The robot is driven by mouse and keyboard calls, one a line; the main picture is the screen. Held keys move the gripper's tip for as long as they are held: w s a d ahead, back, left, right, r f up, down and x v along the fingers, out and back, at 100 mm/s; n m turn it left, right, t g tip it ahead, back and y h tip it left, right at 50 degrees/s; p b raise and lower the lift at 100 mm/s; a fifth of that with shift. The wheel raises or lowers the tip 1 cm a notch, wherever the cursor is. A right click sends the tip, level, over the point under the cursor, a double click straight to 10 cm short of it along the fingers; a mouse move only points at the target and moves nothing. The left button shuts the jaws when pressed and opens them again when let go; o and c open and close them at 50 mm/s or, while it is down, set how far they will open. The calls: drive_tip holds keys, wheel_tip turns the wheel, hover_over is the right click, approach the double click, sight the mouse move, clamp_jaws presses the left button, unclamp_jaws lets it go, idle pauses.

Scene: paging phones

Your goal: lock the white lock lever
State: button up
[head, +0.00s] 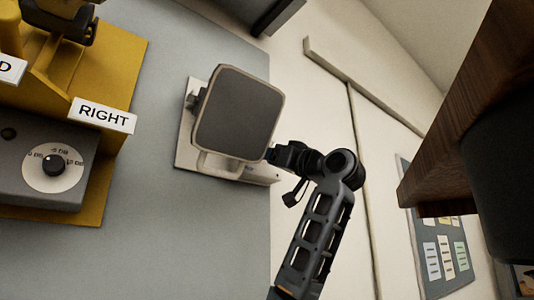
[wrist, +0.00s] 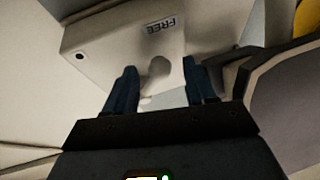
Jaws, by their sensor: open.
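The white lock lever (wrist: 157,68) shows in the wrist view as a pale rounded knob on a white base (wrist: 105,38) with a FREE label. My gripper (wrist: 160,72) is open, with one dark blue finger on each side of the lever. I cannot tell whether either finger touches it. In the head view, my gripper (head: 275,156) is at the right edge of a dark square pad (head: 238,112) with a pale rim. This pad stands on a white base (head: 184,150). The lever and my fingertips are largely hidden there.
A yellow stand (head: 90,205) with a RIGHT sign (head: 102,115) and a grey dial box (head: 30,185) are at the left of the grey table (head: 170,250). A dark wooden edge (head: 450,125) hangs at the right. The grey tabletop below the pad is clear.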

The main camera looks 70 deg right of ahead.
drive_tip(key=shift+w+d, duration=0.15)
drive_tip(key=shift+w, duration=0.15)
drive_tip(key=shift+r, duration=0.1)
clamp_jaws()
idle(0.4)
